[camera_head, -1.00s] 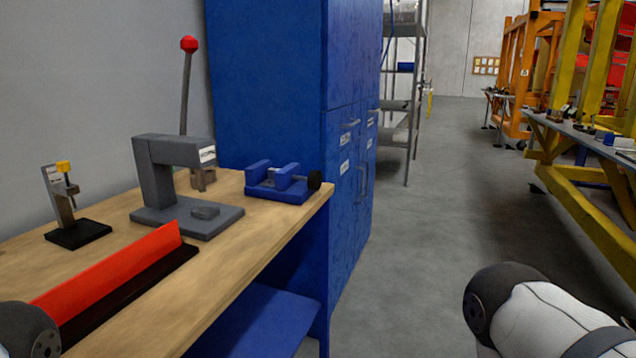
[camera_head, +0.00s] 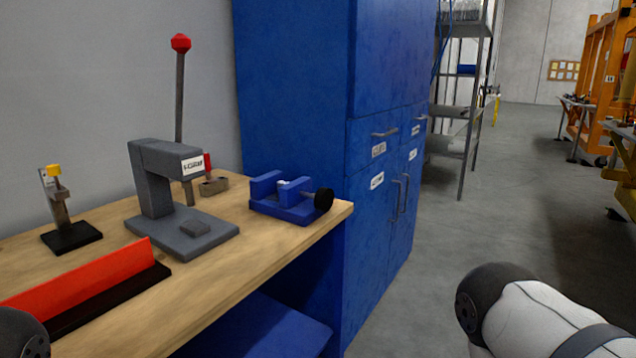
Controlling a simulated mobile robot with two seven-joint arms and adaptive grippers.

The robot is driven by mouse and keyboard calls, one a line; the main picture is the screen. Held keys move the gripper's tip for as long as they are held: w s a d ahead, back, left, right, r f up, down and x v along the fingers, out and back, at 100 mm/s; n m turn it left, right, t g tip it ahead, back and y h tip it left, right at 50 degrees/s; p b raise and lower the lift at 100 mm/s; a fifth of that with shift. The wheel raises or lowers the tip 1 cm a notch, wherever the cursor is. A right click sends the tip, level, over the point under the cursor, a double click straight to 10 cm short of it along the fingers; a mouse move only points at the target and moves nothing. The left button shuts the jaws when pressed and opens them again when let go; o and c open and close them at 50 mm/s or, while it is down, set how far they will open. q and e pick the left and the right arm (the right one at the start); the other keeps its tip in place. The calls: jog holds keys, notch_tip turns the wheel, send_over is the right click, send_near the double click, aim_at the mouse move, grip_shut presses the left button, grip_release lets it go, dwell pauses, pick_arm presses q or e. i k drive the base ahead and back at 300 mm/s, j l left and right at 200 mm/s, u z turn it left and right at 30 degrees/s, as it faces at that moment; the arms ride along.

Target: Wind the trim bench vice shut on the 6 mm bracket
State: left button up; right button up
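The blue bench vice (camera_head: 286,208) sits at the right end of the wooden bench, near its corner. Its black round knob (camera_head: 323,199) points to the right. A small pale piece (camera_head: 284,184) shows between or at the jaws; I cannot tell whether it is the bracket or how tightly the jaws hold it. Neither gripper shows in this view. Only a rounded dark part of my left arm at the lower left corner and a white and dark part of my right arm at the lower right are visible, both well short of the vice.
The wooden bench (camera_head: 110,308) carries a grey lever press (camera_head: 157,180) with a red knob, a small clamp stand (camera_head: 62,212) and a red angled strip (camera_head: 85,280). A blue cabinet (camera_head: 375,230) stands against the bench's right end.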

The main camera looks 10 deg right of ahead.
aim_at(323, 199)
jog(key=i+l+u, duration=0.15)
jog(key=l+u, duration=0.2)
jog(key=l, duration=0.35)
jog(key=l+u, duration=0.3)
jog(key=l, duration=0.45)
jog(key=i, duration=0.05)
